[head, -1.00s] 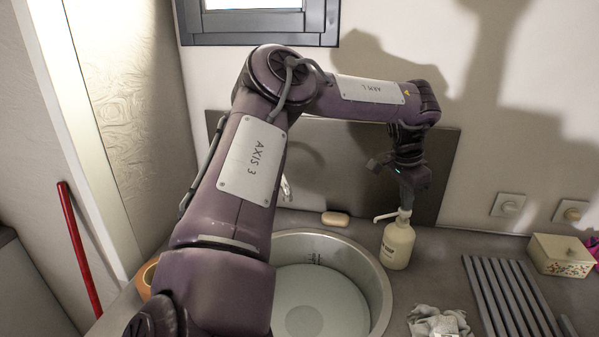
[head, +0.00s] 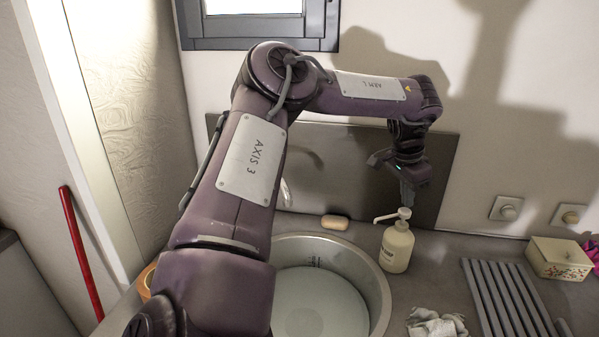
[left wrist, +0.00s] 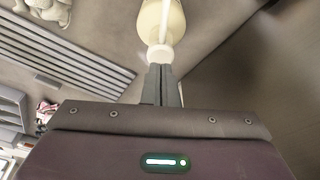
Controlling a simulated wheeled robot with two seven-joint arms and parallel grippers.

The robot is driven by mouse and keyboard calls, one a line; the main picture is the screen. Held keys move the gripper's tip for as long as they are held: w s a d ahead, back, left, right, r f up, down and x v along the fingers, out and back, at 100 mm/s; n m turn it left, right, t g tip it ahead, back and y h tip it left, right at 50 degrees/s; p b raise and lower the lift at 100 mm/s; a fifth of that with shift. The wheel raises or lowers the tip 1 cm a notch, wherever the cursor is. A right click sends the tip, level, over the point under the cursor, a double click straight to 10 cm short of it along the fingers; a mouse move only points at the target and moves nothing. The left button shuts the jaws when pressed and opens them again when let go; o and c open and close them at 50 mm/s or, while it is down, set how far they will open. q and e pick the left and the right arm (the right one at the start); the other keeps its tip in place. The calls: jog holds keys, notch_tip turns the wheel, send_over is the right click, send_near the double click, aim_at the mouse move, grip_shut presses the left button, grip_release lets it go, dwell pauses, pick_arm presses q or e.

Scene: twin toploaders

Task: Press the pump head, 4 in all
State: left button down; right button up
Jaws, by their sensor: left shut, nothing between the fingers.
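A cream pump bottle (head: 396,249) stands upright on the grey counter, right of the sink. Its white pump head (head: 404,213) has a spout pointing left. My left gripper (head: 407,203) points down directly above the pump head, fingers shut and empty. In the left wrist view the shut fingers (left wrist: 161,84) end at the white pump head (left wrist: 160,54), with the bottle (left wrist: 172,20) beyond. Whether the tips touch the head or sit just above it, I cannot tell. My right gripper is in neither view.
A round metal sink (head: 377,290) is left of the bottle. A soap bar (head: 335,222) lies behind it. A crumpled cloth (head: 437,324), a slatted grey rack (head: 505,295) and a floral box (head: 560,257) are to the right. A dark panel (head: 440,185) stands behind the arm.

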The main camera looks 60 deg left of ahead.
aim_at(405, 210)
pick_arm(q)
jog(key=shift+f, duration=0.1)
jog(key=shift+f+b, duration=1.2)
jog(key=shift+f, duration=0.2)
jog(key=shift+r, duration=0.2)
jog(key=shift+r+p, duration=0.95)
jog(key=shift+r, duration=0.35)
notch_tip(405, 210, up, 6)
jog(key=p, duration=0.4)
jog(key=shift+f, duration=0.1)
